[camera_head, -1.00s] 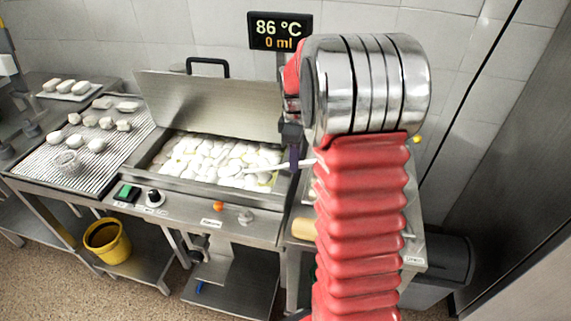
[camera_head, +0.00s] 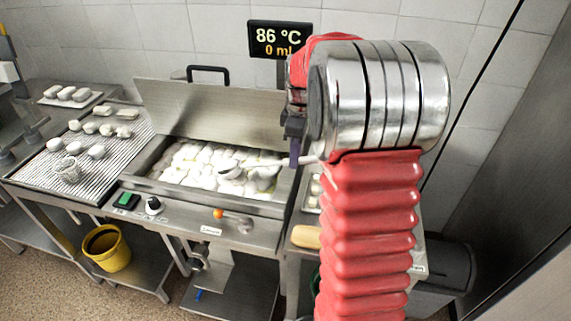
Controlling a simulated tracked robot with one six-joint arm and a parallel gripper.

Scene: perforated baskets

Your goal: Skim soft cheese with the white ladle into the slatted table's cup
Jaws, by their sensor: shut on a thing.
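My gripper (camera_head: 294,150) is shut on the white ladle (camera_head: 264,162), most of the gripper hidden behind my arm. The ladle's handle reaches left over the open steel vat, and its bowl (camera_head: 229,169) is at the curds, tilted; I cannot tell how deep it sits. White lumps of soft cheese (camera_head: 195,168) fill the vat in yellowish liquid. The slatted table (camera_head: 112,172) stands at left with several cheeses on it. The small perforated cup (camera_head: 68,169) stands near its front edge.
The vat's raised lid (camera_head: 210,105) stands behind it. A display (camera_head: 280,39) reads 86 °C and 0 ml. A yellow bucket (camera_head: 107,247) is on the lower shelf. A tray of cheeses (camera_head: 70,94) is at the back left.

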